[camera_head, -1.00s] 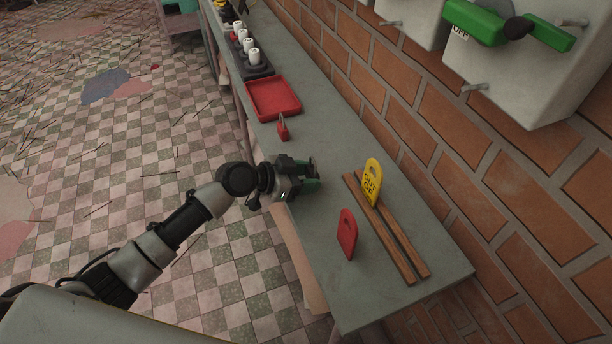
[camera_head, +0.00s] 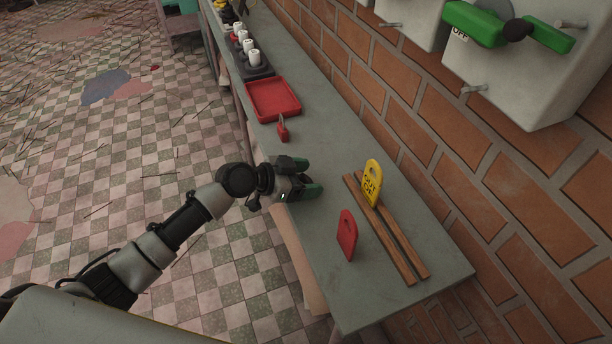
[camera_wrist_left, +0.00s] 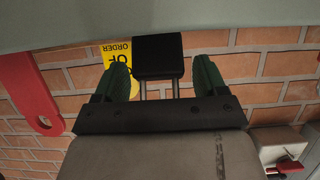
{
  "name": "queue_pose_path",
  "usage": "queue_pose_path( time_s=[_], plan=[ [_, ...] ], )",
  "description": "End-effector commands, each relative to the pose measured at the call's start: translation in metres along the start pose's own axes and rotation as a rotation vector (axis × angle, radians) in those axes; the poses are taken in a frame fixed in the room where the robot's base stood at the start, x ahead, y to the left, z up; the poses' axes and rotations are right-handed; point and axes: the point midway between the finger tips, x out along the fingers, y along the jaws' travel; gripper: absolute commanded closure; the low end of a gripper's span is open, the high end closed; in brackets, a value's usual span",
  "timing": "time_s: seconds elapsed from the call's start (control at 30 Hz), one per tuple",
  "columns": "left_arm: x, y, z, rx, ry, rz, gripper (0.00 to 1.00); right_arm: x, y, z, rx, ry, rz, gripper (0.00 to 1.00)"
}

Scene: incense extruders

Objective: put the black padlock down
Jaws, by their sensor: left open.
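The black padlock (camera_wrist_left: 158,55) shows between my left fingers in the left wrist view, which is upside down. Its block-shaped body meets the grey bench top, and its two shackle bars point toward my palm. My left gripper (camera_wrist_left: 158,78) is open, with a green finger on each side of the padlock and a visible gap on both sides. In the head view my left gripper (camera_head: 309,177) is low over the bench (camera_head: 335,295), its fingers spread. The padlock is mostly hidden there. My right gripper is not in view.
A red tag (camera_head: 347,236) and a yellow tag (camera_head: 371,184) stand by wooden strips (camera_head: 409,255) to the right. A small red padlock (camera_head: 283,131) and a red tray (camera_head: 272,100) lie farther up the bench. A brick wall (camera_head: 440,145) borders it.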

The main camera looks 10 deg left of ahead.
Motion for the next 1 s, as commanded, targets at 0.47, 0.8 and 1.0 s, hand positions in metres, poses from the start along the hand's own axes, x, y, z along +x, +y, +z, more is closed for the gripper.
queue_pose_path(
  time_s=[0.47, 0.8, 1.0],
  plan=[
    [-0.097, 0.000, -0.003, 0.002, -0.003, -0.001, 0.28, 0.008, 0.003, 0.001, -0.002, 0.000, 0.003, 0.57],
    [-0.122, 0.000, -0.005, 0.000, 0.001, 0.001, 0.28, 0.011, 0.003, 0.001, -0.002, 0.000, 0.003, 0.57],
    [-0.121, -0.002, -0.001, -0.008, -0.003, -0.008, 0.28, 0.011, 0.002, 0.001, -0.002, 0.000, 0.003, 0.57]
  ],
)
